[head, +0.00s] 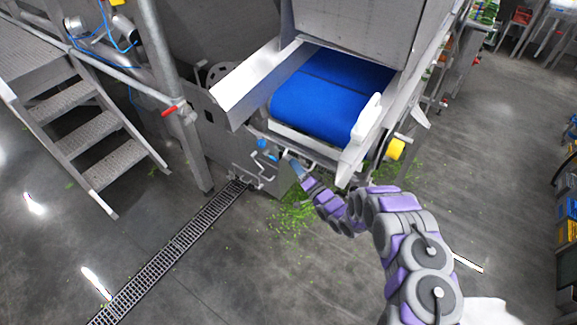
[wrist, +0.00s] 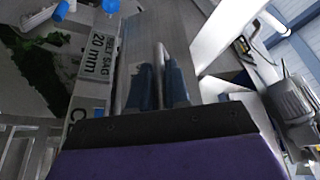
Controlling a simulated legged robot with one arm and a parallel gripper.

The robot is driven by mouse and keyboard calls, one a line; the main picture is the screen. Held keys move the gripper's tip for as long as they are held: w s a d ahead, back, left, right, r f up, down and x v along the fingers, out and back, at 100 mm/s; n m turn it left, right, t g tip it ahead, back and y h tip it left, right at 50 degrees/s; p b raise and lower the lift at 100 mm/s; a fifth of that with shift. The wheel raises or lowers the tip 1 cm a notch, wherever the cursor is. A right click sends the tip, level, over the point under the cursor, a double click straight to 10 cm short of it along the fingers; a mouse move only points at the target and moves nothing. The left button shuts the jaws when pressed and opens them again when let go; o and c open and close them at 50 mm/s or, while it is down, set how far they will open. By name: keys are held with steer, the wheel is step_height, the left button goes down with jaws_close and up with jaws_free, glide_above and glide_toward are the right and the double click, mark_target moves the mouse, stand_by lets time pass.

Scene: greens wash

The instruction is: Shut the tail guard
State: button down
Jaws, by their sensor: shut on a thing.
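The blue conveyor belt (head: 325,98) ends at the tail, just above my gripper (head: 292,166). A grey metal plate (head: 284,183), apparently the tail guard, hangs below the belt end beside my gripper; much of it is hidden. In the wrist view my gripper (wrist: 160,80) has its two dark fingers closed around a thin metal bar, apparently the guard's handle (wrist: 159,55). A flat metal panel (wrist: 185,25) lies behind the bar. How far open the guard stands is not clear.
A label reading "BELT SAG 20 mm" (wrist: 98,50) is left of the fingers. Green scraps (head: 295,218) litter the floor beneath. A drain grate (head: 170,250) crosses the floor. Metal steps (head: 90,130) stand at the left.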

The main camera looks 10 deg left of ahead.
steer(key=r+m+p, duration=0.1)
steer(key=r+m+h+p, duration=0.1)
steer(key=shift+w+d+r+p, duration=0.1)
steer(key=shift+w+r+p, duration=0.05)
steer(key=shift+w+p, duration=0.15)
steer(key=r+m+p, duration=0.1)
steer(key=w+m+h+p, duration=0.1)
steer(key=m+p, duration=0.1)
steer(key=shift+w+d+r, duration=0.1)
steer(key=shift+d+r, duration=0.2)
steer(key=shift+r, duration=0.05)
steer(key=shift+w+d+r+m+g+h+p, duration=0.25)
steer(key=shift+w+r+m+g+h+p, duration=0.25)
steer(key=shift+m+p, duration=0.7)
steer(key=shift+w+d+r+m, duration=0.15)
steer(key=shift+w+r+m, duration=0.05)
steer(key=shift+w+m, duration=0.3)
steer(key=shift+w+d+r+p, duration=0.1)
steer(key=shift+w+d+p, duration=0.05)
steer(key=shift+w+p, duration=0.25)
steer(key=shift+r, duration=0.1)
steer(key=c, duration=1.2)
jaws_free()
steer(key=shift+w, duration=0.15)
steer(key=shift+o, duration=0.2)
